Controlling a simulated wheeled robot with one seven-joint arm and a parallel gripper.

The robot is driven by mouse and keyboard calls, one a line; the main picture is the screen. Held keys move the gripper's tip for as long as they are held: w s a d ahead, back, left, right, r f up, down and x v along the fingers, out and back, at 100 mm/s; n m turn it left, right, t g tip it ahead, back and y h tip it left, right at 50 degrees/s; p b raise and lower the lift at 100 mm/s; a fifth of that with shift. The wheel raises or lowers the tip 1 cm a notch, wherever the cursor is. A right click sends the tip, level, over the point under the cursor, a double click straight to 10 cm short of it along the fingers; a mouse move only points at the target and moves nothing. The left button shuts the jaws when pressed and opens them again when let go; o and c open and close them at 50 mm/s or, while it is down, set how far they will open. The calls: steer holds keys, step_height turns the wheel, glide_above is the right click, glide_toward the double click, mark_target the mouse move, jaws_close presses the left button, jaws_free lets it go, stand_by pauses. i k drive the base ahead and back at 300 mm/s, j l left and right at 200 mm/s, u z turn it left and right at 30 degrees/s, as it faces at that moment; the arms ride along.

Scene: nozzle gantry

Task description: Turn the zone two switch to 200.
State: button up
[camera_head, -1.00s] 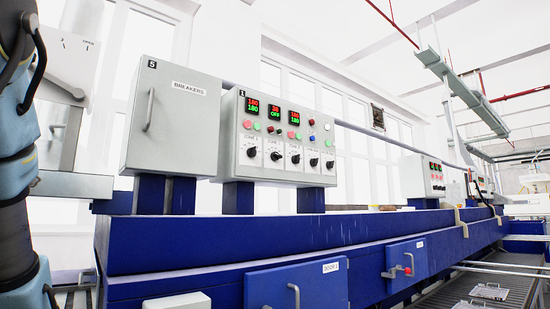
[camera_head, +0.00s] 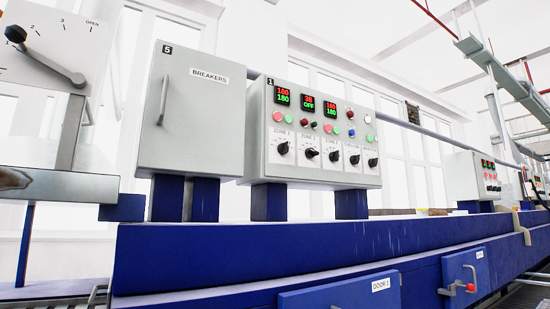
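The grey control box (camera_head: 258,135) numbered 1 stands on blue posts in the middle of the view. A row of black rotary switches lies along its lower front. The second from the left is the zone two switch (camera_head: 311,153); its exact pointer setting is too small to read. The display above it (camera_head: 307,102) seems to show 28 over OFF. The zone one switch (camera_head: 283,148) and the third switch (camera_head: 334,156) sit either side of it, under displays that seem to read 180 over 180. My gripper is not in view.
A grey breaker cabinet (camera_head: 200,130) numbered 5 stands left of the control box. A lever dial (camera_head: 50,45) is at the far left. The blue machine body (camera_head: 230,250) runs below, with a door handle (camera_head: 460,285) sticking out. Space before the switches looks clear.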

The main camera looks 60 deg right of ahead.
mark_target(311, 153)
steer(key=k+l+u, duration=0.45)
steer(key=l, duration=0.2)
steer(key=k+l+u, duration=0.5)
steer(key=i+l, duration=0.1)
steer(key=l, duration=0.05)
